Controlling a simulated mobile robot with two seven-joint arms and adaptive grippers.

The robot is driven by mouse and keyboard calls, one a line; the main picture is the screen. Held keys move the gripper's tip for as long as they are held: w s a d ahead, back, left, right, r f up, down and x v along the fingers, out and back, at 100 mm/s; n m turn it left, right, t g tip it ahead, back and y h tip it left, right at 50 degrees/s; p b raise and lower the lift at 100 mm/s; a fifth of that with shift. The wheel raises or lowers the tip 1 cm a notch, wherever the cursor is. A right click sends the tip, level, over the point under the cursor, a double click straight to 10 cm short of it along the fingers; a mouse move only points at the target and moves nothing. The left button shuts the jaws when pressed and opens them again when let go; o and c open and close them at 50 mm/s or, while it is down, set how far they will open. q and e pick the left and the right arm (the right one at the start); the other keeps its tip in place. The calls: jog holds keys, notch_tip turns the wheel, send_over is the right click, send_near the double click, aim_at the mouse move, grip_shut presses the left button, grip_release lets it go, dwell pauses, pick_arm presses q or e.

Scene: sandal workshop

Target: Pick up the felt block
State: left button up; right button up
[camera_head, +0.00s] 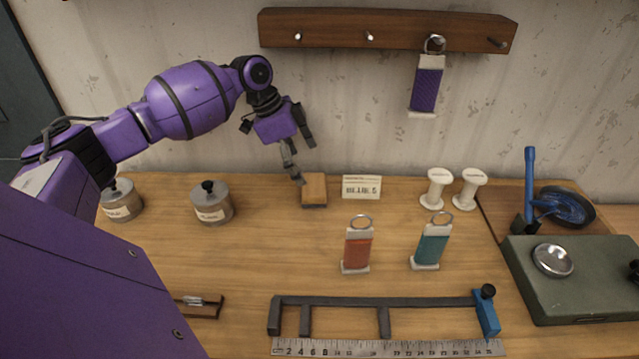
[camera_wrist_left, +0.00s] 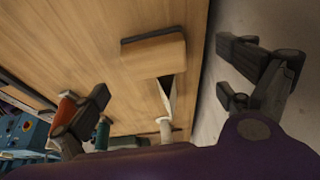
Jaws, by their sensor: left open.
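The felt block (camera_head: 314,190) is a small tan-orange block with a dark underside. It lies on the wooden table near the back, left of a small printed card. It also shows in the left wrist view (camera_wrist_left: 153,55), between the two fingers and apart from both. My left gripper (camera_head: 305,161) is open and empty, above and just behind the block, with its lower fingertip close to the block's back left corner in the picture. Whether that tip touches the block cannot be told. My right gripper is not in view.
The printed card (camera_head: 361,187) stands beside the block. Two lidded pots (camera_head: 212,204) are to the left, white spools (camera_head: 438,189) to the right. An orange tag (camera_head: 357,249) and a teal tag (camera_head: 430,246) stand in front. The wall is close behind.

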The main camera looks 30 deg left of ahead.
aim_at(314, 184)
pick_arm(q)
jog(key=shift+x, duration=1.05)
jog(key=x, duration=0.4)
jog(key=shift+s+d+f+p, duration=0.15)
jog(key=shift+d+f+p, duration=0.15)
jog(key=shift+d, duration=0.15)
jog(key=c, duration=1.3)
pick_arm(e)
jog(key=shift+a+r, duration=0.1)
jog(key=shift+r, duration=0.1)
pick_arm(q)
jog(key=shift+r, duration=0.1)
